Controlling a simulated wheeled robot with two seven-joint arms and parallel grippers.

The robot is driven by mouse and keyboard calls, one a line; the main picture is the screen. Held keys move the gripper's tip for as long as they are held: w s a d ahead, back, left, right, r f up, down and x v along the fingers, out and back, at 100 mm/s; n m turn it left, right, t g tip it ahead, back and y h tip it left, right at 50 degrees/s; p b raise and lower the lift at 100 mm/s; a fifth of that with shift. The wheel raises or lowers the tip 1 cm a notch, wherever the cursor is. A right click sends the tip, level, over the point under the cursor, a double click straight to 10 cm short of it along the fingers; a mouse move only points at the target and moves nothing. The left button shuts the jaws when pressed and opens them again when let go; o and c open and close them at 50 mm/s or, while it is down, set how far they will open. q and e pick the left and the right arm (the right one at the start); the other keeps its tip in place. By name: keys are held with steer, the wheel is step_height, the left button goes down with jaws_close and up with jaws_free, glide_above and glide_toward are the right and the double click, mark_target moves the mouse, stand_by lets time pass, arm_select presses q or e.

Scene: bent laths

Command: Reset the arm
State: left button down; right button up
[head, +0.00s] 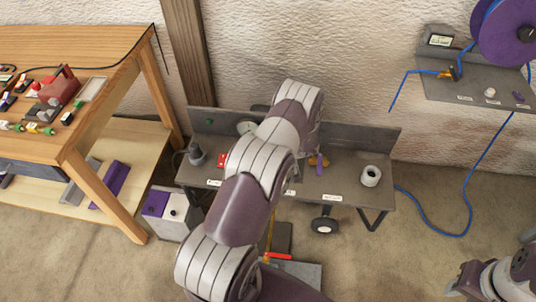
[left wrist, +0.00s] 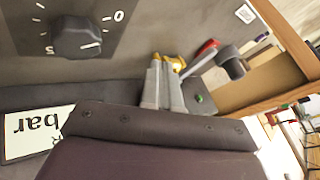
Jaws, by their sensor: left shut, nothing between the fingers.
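My left arm reaches from the bottom middle of the head view up over the grey bench (head: 345,190). It hides its own gripper there. In the left wrist view my left gripper (left wrist: 163,82) shows its grey fingers together, with nothing seen between them. A yellow fitting (left wrist: 172,63) shows just beyond the fingertips. A black knob (left wrist: 78,38) with a scale and a label reading "bar" (left wrist: 38,135) are at the left. At the lower right of the head view, part of my right arm shows with what looks like its gripper (head: 465,278); its fingers are unclear.
A wooden workbench (head: 110,45) with tools stands at the left. A white and purple box (head: 172,210) is on the floor beside the grey bench. A white ring (head: 371,175) sits on the bench. A wall shelf (head: 440,85) and blue hose (head: 465,190) are at the right.

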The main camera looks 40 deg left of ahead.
arm_select(q)
steer(key=d+r+m+t+h, duration=0.1)
steer(key=d+r+t+h, duration=0.15)
steer(key=d+r, duration=0.4)
steer(key=d+r+m+t+h, duration=0.1)
steer(key=d+r+h, duration=0.25)
steer(key=d, duration=0.55)
steer(key=s+d+r+m+g, duration=0.1)
steer(key=s+d+r+m, duration=0.2)
steer(key=s+r, duration=0.5)
steer(key=s+d+r+m+g+h, duration=0.1)
steer(key=s+d+r+m, duration=0.2)
steer(key=s+r, duration=0.5)
steer(key=shift+s+m+p, duration=0.35)
steer(key=shift+s+m, duration=0.55)
steer(key=shift+s, duration=0.7)
